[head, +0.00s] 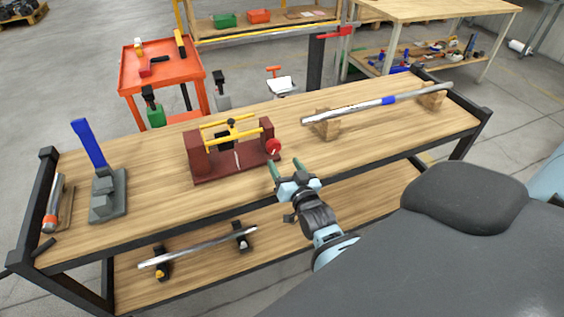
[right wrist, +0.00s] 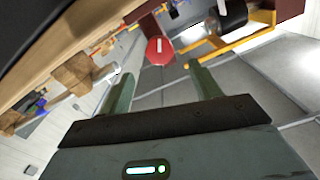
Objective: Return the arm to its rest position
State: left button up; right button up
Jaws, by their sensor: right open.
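My right gripper (head: 277,171) is in front of the wooden bench's near edge in the head view, close to the right end of a dark red screw jack fixture (head: 218,172). Its two green fingers are apart with nothing between them, as the right wrist view (right wrist: 163,90) also shows. The fixture has a yellow bar frame (head: 232,133) on top and a red round knob (head: 273,147) at its right end. The red knob (right wrist: 160,50) shows beyond the fingers in the wrist view, apart from them. My left gripper is not in view.
The bench (head: 160,155) also carries a grey block with a blue handle (head: 88,145) at left and a long metal bar (head: 350,108) on wooden blocks at right. Another bar (head: 196,247) lies on the lower shelf. An orange cart (head: 163,72) stands behind.

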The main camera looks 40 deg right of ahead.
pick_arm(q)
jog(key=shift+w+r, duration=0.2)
pick_arm(e)
jog(key=shift+s, duration=0.1)
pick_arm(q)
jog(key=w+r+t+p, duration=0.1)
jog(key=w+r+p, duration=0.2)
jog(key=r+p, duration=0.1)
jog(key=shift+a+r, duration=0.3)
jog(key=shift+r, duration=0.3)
pick_arm(e)
jog(key=s+a+f+n+g+y, duration=0.2)
jog(key=s+a+f+g, duration=0.1)
jog(key=s, duration=0.9)
jog(key=s+a+f+n+g+y, duration=0.2)
jog(key=s+a+f, duration=0.3)
jog(key=s, duration=0.7)
jog(key=s+a+f+n+g+y, duration=0.2)
jog(key=s+a, duration=0.4)
jog(key=s, duration=0.6)
jog(key=shift+s+a+f+n+g, duration=0.25)
jog(key=shift+s+f+n+g, duration=0.05)
jog(key=shift+f+n+g, duration=0.6)
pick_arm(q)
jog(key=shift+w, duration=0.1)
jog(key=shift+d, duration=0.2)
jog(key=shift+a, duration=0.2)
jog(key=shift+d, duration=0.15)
pick_arm(e)
jog(key=shift+f, duration=0.1)
